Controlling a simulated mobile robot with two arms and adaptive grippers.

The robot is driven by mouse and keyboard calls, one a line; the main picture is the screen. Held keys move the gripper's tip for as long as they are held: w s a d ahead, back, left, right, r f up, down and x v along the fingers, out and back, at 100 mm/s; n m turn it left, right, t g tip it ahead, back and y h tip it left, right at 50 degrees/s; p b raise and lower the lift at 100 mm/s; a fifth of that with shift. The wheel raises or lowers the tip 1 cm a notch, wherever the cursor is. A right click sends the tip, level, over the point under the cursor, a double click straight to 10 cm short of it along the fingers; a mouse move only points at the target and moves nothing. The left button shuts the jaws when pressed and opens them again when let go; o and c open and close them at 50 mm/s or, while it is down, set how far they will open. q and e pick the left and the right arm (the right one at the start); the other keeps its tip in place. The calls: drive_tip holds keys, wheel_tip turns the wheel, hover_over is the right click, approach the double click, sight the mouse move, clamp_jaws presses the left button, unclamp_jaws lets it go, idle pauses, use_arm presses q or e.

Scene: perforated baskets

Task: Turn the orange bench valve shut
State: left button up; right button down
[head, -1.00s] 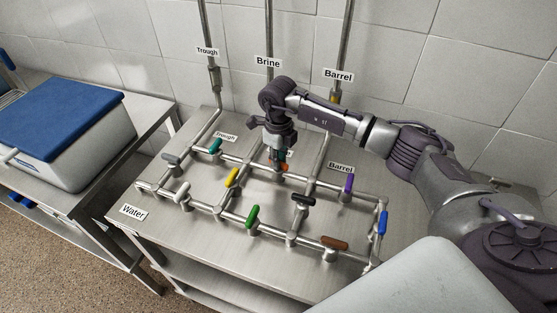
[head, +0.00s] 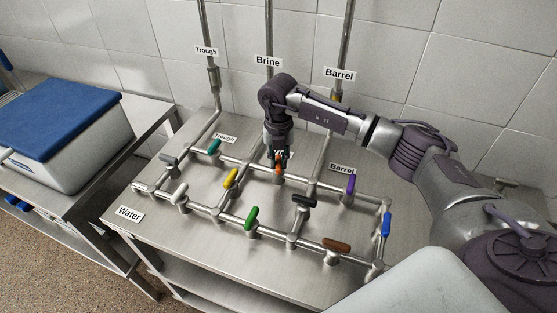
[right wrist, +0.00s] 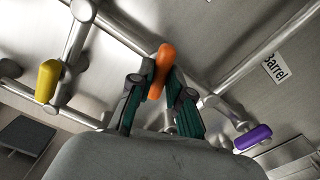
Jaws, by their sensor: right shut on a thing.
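The orange valve handle (head: 278,169) is on the back pipe run of the steel bench, below the Brine pipe. In the right wrist view the orange handle (right wrist: 160,66) lies between my two fingers and crosses the line of its pipe. My right gripper (head: 279,160) reaches down from above and is shut on the handle. Its dark fingers with teal pads also show in the right wrist view (right wrist: 158,84). The gripper hides part of the handle in the head view. My left gripper is not in view.
Nearby handles are yellow (head: 231,178), teal (head: 214,146), black (head: 304,201), purple (head: 350,184) and green (head: 252,216). The upright Brine pipe (head: 269,35) stands behind. A blue-lidded box (head: 60,115) is on the left table. Bare bench top lies between the pipes.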

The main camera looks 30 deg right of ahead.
sight(279, 162)
drive_tip(key=shift+m, duration=2)
drive_tip(key=c, duration=1.1)
unclamp_jaws()
drive_tip(key=shift+r, duration=0.15)
wheel_tip(279, 162, up, 12)
